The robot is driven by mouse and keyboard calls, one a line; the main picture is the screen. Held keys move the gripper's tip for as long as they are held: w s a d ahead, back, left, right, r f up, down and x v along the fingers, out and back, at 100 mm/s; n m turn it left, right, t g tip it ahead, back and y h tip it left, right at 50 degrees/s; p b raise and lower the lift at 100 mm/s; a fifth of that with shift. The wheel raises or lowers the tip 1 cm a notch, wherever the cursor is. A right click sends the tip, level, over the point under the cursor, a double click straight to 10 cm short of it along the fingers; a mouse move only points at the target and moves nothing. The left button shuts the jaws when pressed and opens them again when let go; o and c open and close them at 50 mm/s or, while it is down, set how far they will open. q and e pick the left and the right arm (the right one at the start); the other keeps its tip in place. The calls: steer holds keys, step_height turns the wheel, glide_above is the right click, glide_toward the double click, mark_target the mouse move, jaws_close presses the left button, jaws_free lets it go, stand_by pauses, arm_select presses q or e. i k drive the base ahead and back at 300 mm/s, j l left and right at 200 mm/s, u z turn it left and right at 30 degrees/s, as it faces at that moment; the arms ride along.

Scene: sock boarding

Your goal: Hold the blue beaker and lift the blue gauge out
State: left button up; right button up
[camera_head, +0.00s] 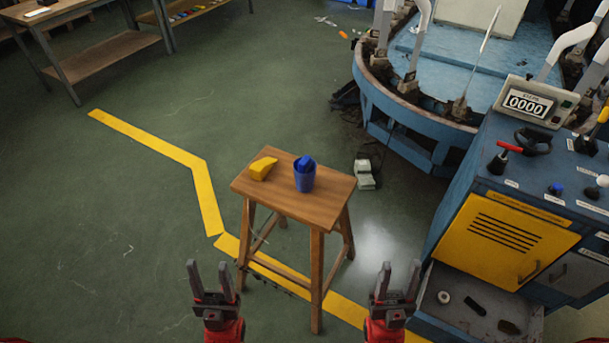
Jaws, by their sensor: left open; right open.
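The blue beaker (304,182) stands upright on a small wooden stool (330,189), right of the middle of its top. The blue gauge (304,162) sits in the beaker, with its upper part showing above the rim. Its lower part is hidden inside. My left gripper (208,270) is open and empty, in front of the stool to the left and apart from it. My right gripper (400,270) is open and empty, in front of the stool to the right. Neither gripper touches the beaker or the gauge.
A blue machine cabinet (475,190) with a yellow door stands at right. A round blue machine (400,125) stands behind. Wooden workbenches (100,50) are at back left. The floor left of the stool is clear.

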mark_target(306, 162)
steer(key=i+l+u, duration=0.25)
steer(key=l, duration=0.25)
steer(key=l+u, duration=0.3)
steer(key=l, duration=0.2)
steer(key=l+u, duration=0.25)
steer(key=l, duration=0.3)
